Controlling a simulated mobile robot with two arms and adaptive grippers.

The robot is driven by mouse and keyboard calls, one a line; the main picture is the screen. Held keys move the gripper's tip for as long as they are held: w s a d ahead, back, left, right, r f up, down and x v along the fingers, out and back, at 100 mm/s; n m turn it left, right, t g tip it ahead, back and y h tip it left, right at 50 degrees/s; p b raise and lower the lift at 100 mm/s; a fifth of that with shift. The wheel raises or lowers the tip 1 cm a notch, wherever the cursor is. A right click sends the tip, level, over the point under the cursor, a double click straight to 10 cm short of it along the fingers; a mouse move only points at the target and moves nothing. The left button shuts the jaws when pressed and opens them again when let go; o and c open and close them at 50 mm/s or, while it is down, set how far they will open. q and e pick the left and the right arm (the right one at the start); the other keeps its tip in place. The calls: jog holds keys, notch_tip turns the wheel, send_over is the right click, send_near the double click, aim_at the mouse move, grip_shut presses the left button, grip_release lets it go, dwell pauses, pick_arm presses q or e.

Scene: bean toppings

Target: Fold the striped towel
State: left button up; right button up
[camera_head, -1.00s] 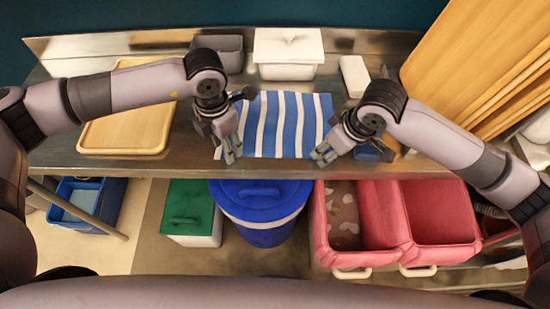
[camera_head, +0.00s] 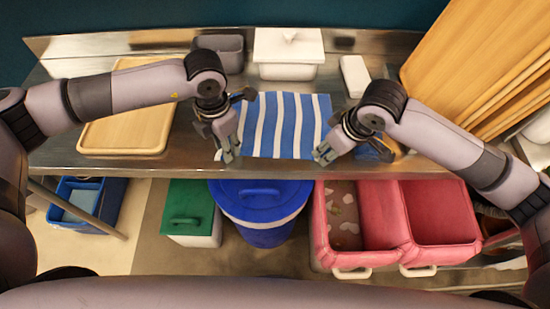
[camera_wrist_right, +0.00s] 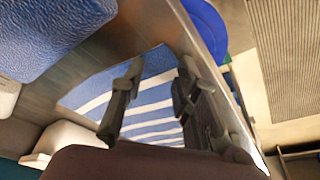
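The blue-and-white striped towel (camera_head: 284,125) lies flat and spread out on the metal counter in the head view. It also shows in the right wrist view (camera_wrist_right: 152,100). My left gripper (camera_head: 231,155) points down at the towel's near left corner; whether its fingers hold cloth is too small to tell. My right gripper (camera_head: 321,157) is at the near right corner. In the right wrist view, the right gripper's two fingers (camera_wrist_right: 157,92) stand apart, with striped cloth seen between and beyond them. The grippers and arms hide parts of the towel's left and right edges.
A wooden tray (camera_head: 127,138) lies left on the counter (camera_head: 190,170). A grey container (camera_head: 228,50), white lidded box (camera_head: 288,50) and white block (camera_head: 354,75) stand behind. Wooden boards (camera_head: 480,60) lean at right. A blue textured object (camera_wrist_right: 50,30) is close to the right gripper.

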pick_arm(q)
jog(key=shift+f, duration=0.2)
grip_shut()
pick_arm(e)
jog(key=shift+d+f, duration=0.1)
jog(key=shift+f, duration=0.1)
grip_shut()
dwell(0.5)
pick_arm(q)
jog(key=shift+r, duration=0.15)
pick_arm(e)
jog(key=shift+r, duration=0.1)
